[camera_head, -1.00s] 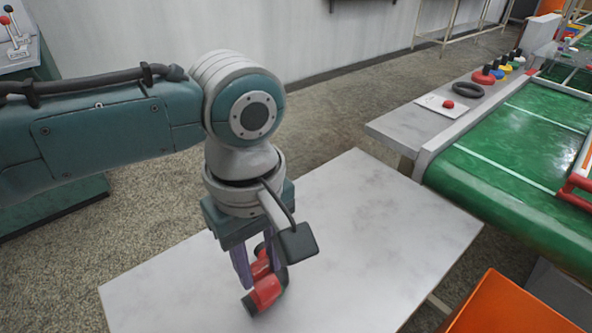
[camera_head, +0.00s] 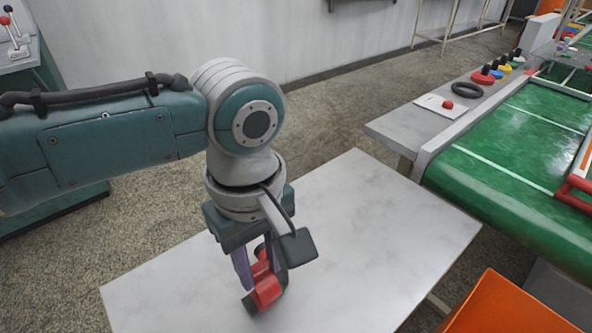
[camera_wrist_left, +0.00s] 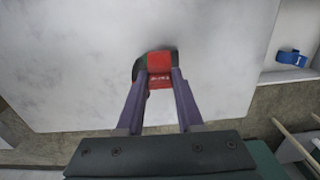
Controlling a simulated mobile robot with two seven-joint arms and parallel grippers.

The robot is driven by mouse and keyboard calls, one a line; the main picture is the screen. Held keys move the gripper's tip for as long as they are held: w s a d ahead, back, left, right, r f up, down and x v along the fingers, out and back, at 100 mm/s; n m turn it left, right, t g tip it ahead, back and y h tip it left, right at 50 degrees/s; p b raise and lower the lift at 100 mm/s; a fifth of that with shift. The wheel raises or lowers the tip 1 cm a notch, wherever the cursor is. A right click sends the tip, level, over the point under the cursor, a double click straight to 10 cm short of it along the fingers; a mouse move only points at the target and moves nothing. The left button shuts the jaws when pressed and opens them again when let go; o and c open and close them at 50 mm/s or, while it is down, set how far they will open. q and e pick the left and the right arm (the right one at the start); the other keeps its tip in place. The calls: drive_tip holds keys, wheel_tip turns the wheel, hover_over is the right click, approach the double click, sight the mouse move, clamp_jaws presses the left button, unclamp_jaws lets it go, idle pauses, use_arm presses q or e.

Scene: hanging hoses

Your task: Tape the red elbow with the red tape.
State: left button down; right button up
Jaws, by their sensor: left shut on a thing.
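The red elbow (camera_head: 266,289), a bent red piece with black ends, is at the white table, low in the middle of the head view. My left gripper (camera_head: 260,268) points down with its purple fingers shut on it. In the left wrist view the red elbow (camera_wrist_left: 159,68) sits between the fingertips, with dark ends and small pale marks. I cannot tell whether it touches the table. A red disc (camera_head: 483,77), which may be the red tape, stands on the grey shelf at the back right. My right gripper is out of view.
The white table (camera_head: 380,225) is otherwise clear. A green conveyor (camera_head: 510,180) runs along the right. The grey shelf also holds a black ring (camera_head: 467,90), a red ball (camera_head: 447,104) on a white card and several coloured discs. An orange bin (camera_head: 510,305) stands at the lower right.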

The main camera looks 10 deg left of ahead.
sight(261, 276)
use_arm(q)
drive_tip(key=shift+f, duration=0.1)
drive_tip(key=shift+f+b, duration=0.7)
drive_tip(key=shift+f, duration=0.3)
drive_tip(key=shift+f+b, duration=0.55)
drive_tip(key=shift+f, duration=0.2)
idle(0.5)
drive_tip(key=shift+a+f, duration=0.15)
drive_tip(key=shift+f, duration=0.15)
